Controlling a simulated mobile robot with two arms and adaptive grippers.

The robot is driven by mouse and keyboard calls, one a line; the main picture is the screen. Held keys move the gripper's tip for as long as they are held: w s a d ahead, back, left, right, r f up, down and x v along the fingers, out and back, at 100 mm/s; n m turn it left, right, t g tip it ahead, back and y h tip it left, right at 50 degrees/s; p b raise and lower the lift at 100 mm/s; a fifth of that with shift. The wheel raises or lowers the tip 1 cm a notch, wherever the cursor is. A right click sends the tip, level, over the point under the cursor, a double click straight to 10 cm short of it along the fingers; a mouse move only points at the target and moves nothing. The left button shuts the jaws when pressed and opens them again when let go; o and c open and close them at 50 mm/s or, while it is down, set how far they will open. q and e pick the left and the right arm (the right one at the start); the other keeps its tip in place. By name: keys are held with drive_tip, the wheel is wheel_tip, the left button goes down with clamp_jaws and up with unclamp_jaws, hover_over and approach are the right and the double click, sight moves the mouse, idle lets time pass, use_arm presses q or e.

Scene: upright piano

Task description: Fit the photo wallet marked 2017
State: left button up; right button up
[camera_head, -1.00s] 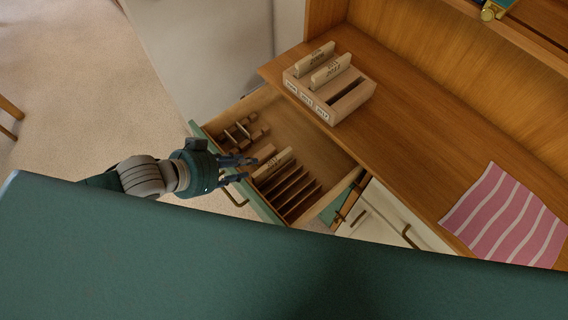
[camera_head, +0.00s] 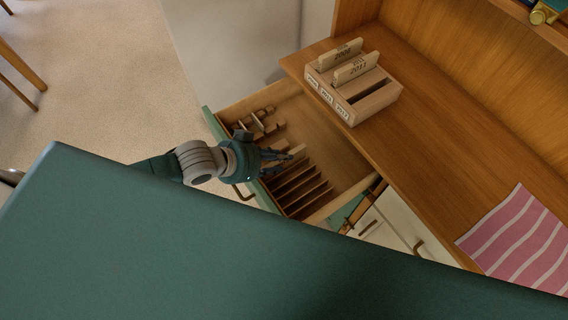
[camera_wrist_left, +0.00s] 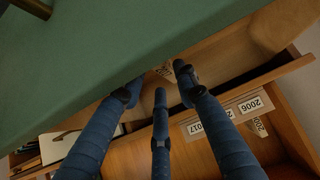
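My left gripper (camera_head: 282,160) is over the slotted part of the open drawer (camera_head: 325,150), at its first slot. Its fingers hide most of the pale wooden wallet there; an edge shows by the fingertips (camera_head: 298,151). In the left wrist view, a pale piece with a dark-lettered label (camera_wrist_left: 165,71) shows between the spread fingertips (camera_wrist_left: 158,86); I cannot tell whether they touch it. The wooden box (camera_head: 355,106) on the wood top has year labels and an empty third slot (camera_head: 369,90). Wallets marked 2006 (camera_head: 342,52) and 2011 (camera_head: 357,68) stand in it. My right gripper is not seen.
Several empty dark slots (camera_head: 300,190) fill the near part of the drawer. Small wooden pieces (camera_head: 258,120) lie at its left. A pink striped cloth (camera_head: 522,240) lies on the wood top (camera_head: 430,150), which is bare between cloth and box.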

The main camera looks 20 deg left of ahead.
sight(284, 165)
use_arm(q)
drive_tip(key=x, duration=0.3)
drive_tip(key=shift+w+d+f, duration=0.15)
drive_tip(key=shift+d+f, duration=0.05)
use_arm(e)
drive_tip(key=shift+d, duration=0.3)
use_arm(q)
clamp_jaws()
drive_tip(key=shift+r, duration=0.1)
